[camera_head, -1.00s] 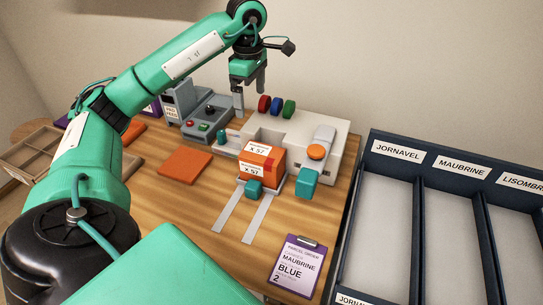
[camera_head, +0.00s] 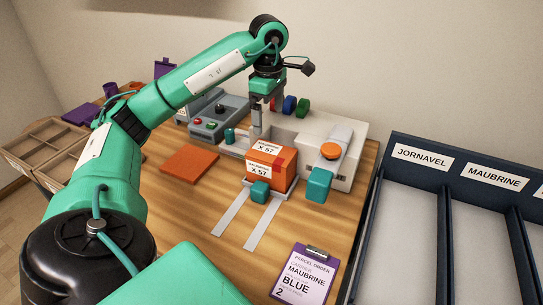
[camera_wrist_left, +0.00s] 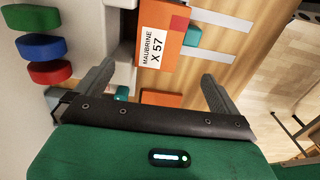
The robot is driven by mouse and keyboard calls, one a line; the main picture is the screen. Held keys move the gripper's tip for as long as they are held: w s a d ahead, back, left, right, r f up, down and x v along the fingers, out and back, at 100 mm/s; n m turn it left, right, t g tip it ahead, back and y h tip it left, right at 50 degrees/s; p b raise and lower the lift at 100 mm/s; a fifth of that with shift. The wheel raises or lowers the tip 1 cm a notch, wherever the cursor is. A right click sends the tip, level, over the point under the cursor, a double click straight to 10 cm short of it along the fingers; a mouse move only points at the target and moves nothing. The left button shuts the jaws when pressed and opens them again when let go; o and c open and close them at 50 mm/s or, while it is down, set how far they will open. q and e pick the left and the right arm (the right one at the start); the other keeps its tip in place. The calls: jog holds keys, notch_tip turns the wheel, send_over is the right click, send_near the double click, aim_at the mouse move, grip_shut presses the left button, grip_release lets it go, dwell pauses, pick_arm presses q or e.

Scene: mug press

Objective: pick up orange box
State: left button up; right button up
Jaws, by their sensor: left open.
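The orange box (camera_head: 286,165) has white "MAUBRINE X 57" labels and sits on the front tray of the white press, between teal blocks. It also shows at the top of the left wrist view (camera_wrist_left: 162,16), beyond the fingers. My left gripper (camera_head: 265,122) is open and empty, pointing down just behind the box and above the press bed. In the left wrist view its two fingers (camera_wrist_left: 157,82) are spread wide, with the box apart from them. My right gripper is not in view.
The white press (camera_head: 345,145) carries an orange button (camera_head: 331,151) and coloured blocks at the back. A flat orange pad (camera_head: 189,163) lies left. A clipboard (camera_head: 303,274) reads "MAUBRINE BLUE 2". A dark sorting rack (camera_head: 440,180) stands right, a wooden tray (camera_head: 45,145) far left.

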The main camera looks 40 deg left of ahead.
aim_at(272, 152)
pick_arm(q)
notch_tip(272, 152, down, 5)
jog(key=shift+f+b, duration=0.2)
jog(key=shift+b, duration=0.5)
notch_tip(272, 152, down, 4)
jog(key=shift+r, duration=0.1)
jog(key=shift+f, duration=0.4)
jog(key=f, duration=0.5)
jog(key=shift+w+d, duration=0.2)
jog(key=shift+d, duration=0.1)
jog(key=c, duration=1.2)
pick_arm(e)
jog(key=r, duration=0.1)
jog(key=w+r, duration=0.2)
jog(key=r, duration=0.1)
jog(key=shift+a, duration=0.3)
